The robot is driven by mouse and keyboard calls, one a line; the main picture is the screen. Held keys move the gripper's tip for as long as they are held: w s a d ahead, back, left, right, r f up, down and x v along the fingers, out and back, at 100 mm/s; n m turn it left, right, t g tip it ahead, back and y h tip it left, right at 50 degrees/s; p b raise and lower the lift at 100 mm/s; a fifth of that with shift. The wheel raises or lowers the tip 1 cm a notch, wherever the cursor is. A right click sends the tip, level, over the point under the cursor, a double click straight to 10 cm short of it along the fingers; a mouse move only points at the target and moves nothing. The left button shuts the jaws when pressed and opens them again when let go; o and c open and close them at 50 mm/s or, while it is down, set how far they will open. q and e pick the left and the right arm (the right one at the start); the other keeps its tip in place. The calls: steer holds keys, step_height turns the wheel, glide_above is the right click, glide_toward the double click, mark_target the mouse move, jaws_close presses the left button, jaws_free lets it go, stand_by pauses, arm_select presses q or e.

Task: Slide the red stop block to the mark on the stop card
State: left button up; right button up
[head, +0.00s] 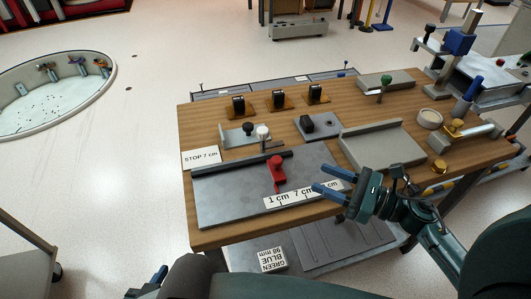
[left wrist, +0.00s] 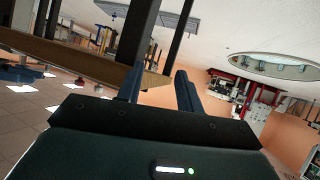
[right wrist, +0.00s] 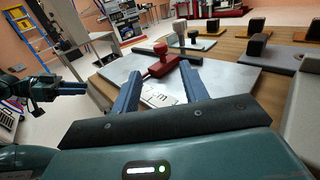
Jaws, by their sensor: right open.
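The red stop block (head: 277,172) stands on the grey plate (head: 230,205), against the dark rail (head: 222,166). The white scale strip (head: 284,198), with 1 cm and 7 cm readable, lies at the plate's front edge; my gripper partly covers its right end. The stop card (head: 201,157) reads "STOP 7 cm". My right gripper (head: 318,177) is open and empty, right of the block and apart from it. In the right wrist view the red block (right wrist: 161,64) shows ahead between the fingers. My left gripper (left wrist: 157,88) is open and empty, low beside the table.
Behind the plate stand a bracket with a white knob (head: 263,133) and several black blocks on wooden bases (head: 278,100). A grey tray (head: 375,148) lies to the right. A card reading GREEN BLUE 98 mm (head: 272,260) sits below the table's front edge.

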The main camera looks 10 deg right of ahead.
mark_target(277, 159)
steer(key=shift+w+a+r, duration=0.1)
steer(key=shift+w+a, duration=0.15)
steer(key=shift+a, duration=0.05)
steer(key=p+x, duration=0.3)
steer(key=x, duration=0.8)
steer(key=shift+w+a, duration=0.1)
steer(key=shift+w, duration=0.05)
arm_select(q)
steer(key=shift+s+a+r+m, duration=0.1)
steer(key=shift+s+r+m, duration=0.1)
steer(key=shift+r, duration=0.15)
steer(key=shift+s+a+r+m, duration=0.1)
steer(key=shift+r+m, duration=0.1)
steer(key=shift+r, duration=0.1)
arm_select(e)
steer(key=shift+w+a, duration=0.2)
arm_select(q)
steer(key=shift+w+d+r, duration=0.1)
steer(key=shift+w+r, duration=0.1)
steer(key=shift+r, duration=0.15)
arm_select(e)
jaws_close()
